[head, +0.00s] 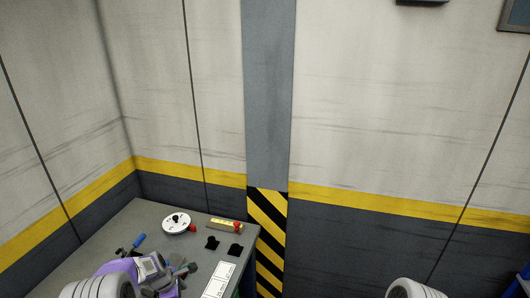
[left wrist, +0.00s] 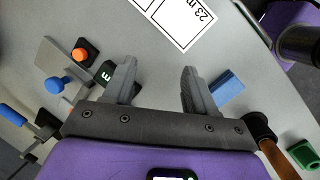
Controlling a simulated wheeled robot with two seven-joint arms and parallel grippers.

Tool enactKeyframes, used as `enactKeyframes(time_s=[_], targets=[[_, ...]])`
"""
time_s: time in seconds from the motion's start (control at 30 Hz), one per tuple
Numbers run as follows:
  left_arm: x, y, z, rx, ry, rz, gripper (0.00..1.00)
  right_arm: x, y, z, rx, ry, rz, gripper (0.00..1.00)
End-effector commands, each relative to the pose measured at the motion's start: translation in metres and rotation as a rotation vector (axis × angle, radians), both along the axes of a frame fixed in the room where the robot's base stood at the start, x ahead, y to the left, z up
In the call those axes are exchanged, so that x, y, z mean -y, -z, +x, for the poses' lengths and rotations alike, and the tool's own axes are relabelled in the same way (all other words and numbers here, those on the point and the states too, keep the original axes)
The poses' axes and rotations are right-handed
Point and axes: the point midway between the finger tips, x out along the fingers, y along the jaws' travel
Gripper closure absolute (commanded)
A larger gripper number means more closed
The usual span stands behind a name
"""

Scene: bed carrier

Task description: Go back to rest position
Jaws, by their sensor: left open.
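My left gripper (left wrist: 159,66) is open in the left wrist view, with two grey fingers apart and only bare grey table between them. In the head view the purple left wrist and left gripper (head: 178,274) are low over the front of the grey table (head: 150,215). How high the fingers are above the surface is hard to tell. A white rounded link of my right arm shows at the bottom edge of the head view; my right gripper is out of view.
On the table are a white disc (head: 178,223), a yellow item (head: 226,225), black pieces (head: 236,251) and a white printed card (head: 219,281). Near the fingers are a blue block (left wrist: 228,88) and an orange knob (left wrist: 81,54). A striped pillar (head: 268,230) stands at the table's right.

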Motion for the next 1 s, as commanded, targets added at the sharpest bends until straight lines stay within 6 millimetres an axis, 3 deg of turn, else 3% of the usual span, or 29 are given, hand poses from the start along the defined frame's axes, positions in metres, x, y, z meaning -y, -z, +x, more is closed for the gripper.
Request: enactKeyframes(time_s=[0.03, 0.27, 0.47, 0.57, 0.7, 0.8, 0.9, 1.0], targets=[[0.019, 0.005, 0.001, 0.050, 0.132, 0.009, 0.44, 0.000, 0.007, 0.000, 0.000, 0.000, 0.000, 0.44], [0.100, 0.005, 0.004, 0.314, 0.752, 0.121, 0.44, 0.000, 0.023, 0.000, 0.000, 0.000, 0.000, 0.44], [0.167, 0.014, -0.016, 0.534, 1.266, 0.278, 0.44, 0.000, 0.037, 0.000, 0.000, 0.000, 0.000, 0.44], [0.191, 0.056, -0.056, 0.581, 1.519, 0.341, 0.44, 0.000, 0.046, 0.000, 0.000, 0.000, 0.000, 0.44], [0.190, 0.125, -0.127, 0.498, 1.617, 0.290, 0.44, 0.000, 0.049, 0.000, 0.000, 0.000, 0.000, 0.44], [0.184, 0.162, -0.179, 0.415, 1.611, 0.215, 0.44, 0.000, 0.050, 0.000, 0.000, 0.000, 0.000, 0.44], [0.180, 0.186, -0.224, 0.345, 1.586, 0.145, 0.44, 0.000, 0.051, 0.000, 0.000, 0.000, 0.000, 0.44], [0.179, 0.197, -0.255, 0.299, 1.563, 0.097, 0.44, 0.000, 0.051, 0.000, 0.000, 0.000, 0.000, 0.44]])
